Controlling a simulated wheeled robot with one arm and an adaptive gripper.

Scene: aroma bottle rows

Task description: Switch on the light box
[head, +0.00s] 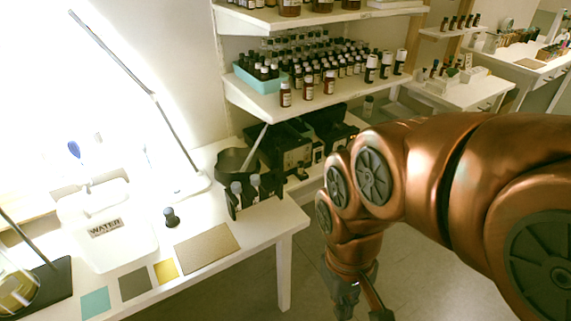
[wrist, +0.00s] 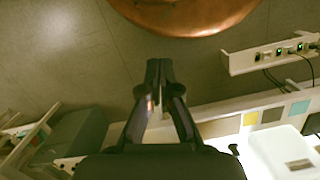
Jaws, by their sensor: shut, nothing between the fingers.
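My gripper (wrist: 159,66) is shut and empty in the wrist view, its two black fingers together over the grey floor. In the head view my gripper (head: 360,297) hangs low beside the white table's right end, partly cut off by the bottom edge. I cannot pick out the light box for sure. The table's left side and the wall behind it are washed out by bright white glare. A white strip with sockets or switches (wrist: 268,55), small green marks and dark cables shows at the wrist view's upper right, apart from my fingers.
The white table (head: 262,229) holds a white WATER tub (head: 128,240), a thin-armed lamp (head: 179,140), a small dark-capped bottle (head: 170,217), a brown mat (head: 207,249) and coloured squares. Wall shelves (head: 262,98) carry many bottles. Floor (head: 235,295) right of the table is open.

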